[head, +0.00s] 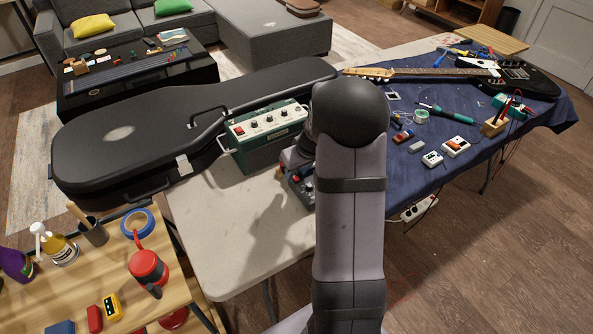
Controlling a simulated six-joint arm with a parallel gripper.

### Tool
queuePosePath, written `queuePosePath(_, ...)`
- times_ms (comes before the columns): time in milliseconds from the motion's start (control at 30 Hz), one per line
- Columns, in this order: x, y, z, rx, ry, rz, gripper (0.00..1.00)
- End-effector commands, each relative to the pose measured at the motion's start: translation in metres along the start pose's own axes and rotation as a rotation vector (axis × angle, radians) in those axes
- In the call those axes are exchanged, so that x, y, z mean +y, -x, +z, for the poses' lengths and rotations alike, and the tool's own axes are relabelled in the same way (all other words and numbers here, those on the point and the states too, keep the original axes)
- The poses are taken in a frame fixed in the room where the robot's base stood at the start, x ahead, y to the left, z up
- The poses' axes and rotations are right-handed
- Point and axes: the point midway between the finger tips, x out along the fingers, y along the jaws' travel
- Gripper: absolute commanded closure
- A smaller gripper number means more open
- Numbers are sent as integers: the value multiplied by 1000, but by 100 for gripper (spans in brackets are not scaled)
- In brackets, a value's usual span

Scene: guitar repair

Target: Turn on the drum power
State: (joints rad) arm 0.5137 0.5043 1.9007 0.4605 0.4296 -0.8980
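No drum is clearly recognisable in the head view. A dark device with knobs and a red part (306,185) sits on the pale table, partly hidden behind my arm; I cannot tell if it is the drum unit or make out a power switch. Beside it to the left stands a green box with a white panel of knobs (265,125). My arm rises through the middle of the view, with a grey part of it reaching down just above the dark device. The fingers of my gripper are hidden, so their contact with anything does not show.
A black guitar case (120,133) lies left of the green box. A blue cloth (470,135) on the right carries a black guitar (515,78), pedals and tools. A white power strip (418,208) hangs below the table edge. The pale tabletop (225,240) is bare in front.

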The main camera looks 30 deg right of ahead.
Motion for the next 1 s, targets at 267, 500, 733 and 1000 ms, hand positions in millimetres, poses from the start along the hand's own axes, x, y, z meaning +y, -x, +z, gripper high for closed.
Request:
queuePosePath(267,0,-6,0,0,0,0,69)
queuePosePath(500,0,-6,0,0,0,0,97)
queuePosePath(733,0,-4,-1,-3,0,0,100)
queuePosePath(1000,-1,0,-6,-63,2,-4,100)
